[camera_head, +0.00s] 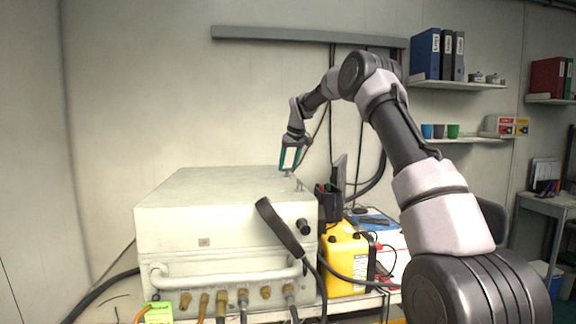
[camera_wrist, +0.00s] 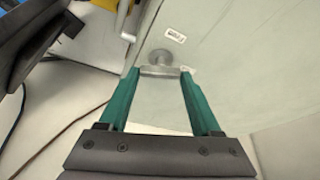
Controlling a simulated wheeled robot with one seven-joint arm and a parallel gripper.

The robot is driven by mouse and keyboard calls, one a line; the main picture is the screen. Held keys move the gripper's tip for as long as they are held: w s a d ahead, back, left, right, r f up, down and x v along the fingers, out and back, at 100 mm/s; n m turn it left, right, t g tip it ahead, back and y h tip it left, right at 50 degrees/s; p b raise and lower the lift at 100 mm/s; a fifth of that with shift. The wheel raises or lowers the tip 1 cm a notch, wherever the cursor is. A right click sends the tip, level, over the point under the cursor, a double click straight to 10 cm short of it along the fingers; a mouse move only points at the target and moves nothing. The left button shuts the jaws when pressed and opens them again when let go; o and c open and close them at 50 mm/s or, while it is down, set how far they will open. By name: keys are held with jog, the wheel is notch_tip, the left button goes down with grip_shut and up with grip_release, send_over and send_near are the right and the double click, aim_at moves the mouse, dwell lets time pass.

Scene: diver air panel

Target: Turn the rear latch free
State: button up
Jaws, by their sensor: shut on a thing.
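The rear latch (camera_wrist: 160,71) is a small metal bar on a round base at the edge of the pale panel case. It sits between my two green fingertips in the wrist view, and they grip its ends. My gripper (camera_head: 290,170) reaches down to the rear right of the case top in the head view; its green fingers also show in the wrist view (camera_wrist: 160,73). The latch is too small in the head view to tell its angle. The pale case (camera_head: 225,195) has its lid lying flat.
A second metal lever (camera_wrist: 126,20) shows at the upper left of the wrist view. A black strap-like handle (camera_head: 281,229) leans on the case's front right. A yellow unit (camera_head: 343,259) stands close on the right, with cables around it. The wall is close behind.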

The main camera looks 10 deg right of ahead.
jog(key=n, duration=0.2)
jog(key=n+y, duration=0.1)
jog(key=shift+w+d+n+g, duration=0.1)
jog(key=shift+d+n+g, duration=0.1)
jog(key=shift+n+g, duration=0.15)
jog(key=n+g+y, duration=0.1)
jog(key=n, duration=0.2)
jog(key=shift+w+n, duration=0.1)
jog(key=shift+n, duration=0.25)
jog(key=n+g, duration=0.1)
jog(key=n, duration=0.2)
jog(key=n+g+y, duration=0.1)
jog(key=n, duration=0.1)
jog(key=shift+w+d+n, duration=0.1)
jog(key=shift+w+n, duration=0.1)
jog(key=shift+n, duration=0.2)
jog(key=shift+n+g, duration=0.25)
jog(key=shift+n, duration=0.15)
jog(key=o, duration=1.4)
jog(key=shift+r, duration=0.1)
